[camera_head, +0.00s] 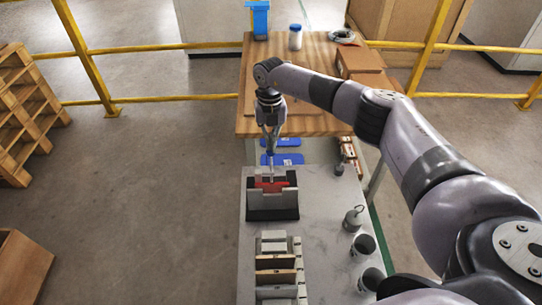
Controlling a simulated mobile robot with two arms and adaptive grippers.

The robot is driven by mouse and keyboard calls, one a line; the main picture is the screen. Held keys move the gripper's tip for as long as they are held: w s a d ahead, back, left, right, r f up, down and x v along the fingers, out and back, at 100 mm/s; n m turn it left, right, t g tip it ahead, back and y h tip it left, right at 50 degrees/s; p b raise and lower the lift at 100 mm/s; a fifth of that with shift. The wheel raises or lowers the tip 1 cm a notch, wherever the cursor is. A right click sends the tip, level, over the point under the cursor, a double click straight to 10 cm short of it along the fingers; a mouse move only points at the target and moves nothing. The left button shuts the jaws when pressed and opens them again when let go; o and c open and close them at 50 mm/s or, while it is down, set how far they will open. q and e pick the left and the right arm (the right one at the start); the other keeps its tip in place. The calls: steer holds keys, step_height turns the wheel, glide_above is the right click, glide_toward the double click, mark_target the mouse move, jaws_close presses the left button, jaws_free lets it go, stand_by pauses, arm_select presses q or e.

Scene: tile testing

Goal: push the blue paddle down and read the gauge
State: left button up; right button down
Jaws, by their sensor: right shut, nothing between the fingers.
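My right gripper (270,146) reaches down over the far end of the grey table, shut, with nothing held. Just below its fingertips is a small blue part (270,154), perhaps the blue paddle; I cannot tell whether the fingers touch it. Under it a thin light rod comes down to a dark block-shaped fixture (272,208) with a red piece (272,185) in it. No gauge face can be made out. My left gripper is not in view.
Flat blue items (288,159) lie behind the fixture. Several tiles (276,262) stand in a row in front. A hooked weight (353,218) and dark cups (363,244) are at right. A wooden table (318,50) stands beyond, with a blue stand (259,20). Yellow rails (160,48) cross behind.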

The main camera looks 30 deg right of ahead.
mark_target(271, 153)
steer(key=shift+f, duration=0.1)
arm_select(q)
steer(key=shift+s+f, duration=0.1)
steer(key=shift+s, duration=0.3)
arm_select(e)
steer(key=shift+f, duration=0.1)
step_height(271, 153, down, 4)
steer(key=shift+r+b, duration=0.2)
steer(key=shift+b, duration=1.05)
steer(key=shift+f, duration=0.35)
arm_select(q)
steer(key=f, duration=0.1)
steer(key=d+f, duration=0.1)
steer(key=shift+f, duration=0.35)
arm_select(e)
steer(key=shift+r, duration=0.1)
arm_select(q)
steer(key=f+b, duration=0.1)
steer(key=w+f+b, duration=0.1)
steer(key=b, duration=0.1)
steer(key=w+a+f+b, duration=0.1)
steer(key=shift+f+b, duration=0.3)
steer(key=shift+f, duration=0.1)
arm_select(e)
steer(key=w, duration=0.1)
steer(key=w+d+r, duration=0.1)
steer(key=shift+w+r, duration=0.1)
steer(key=shift+w, duration=0.25)
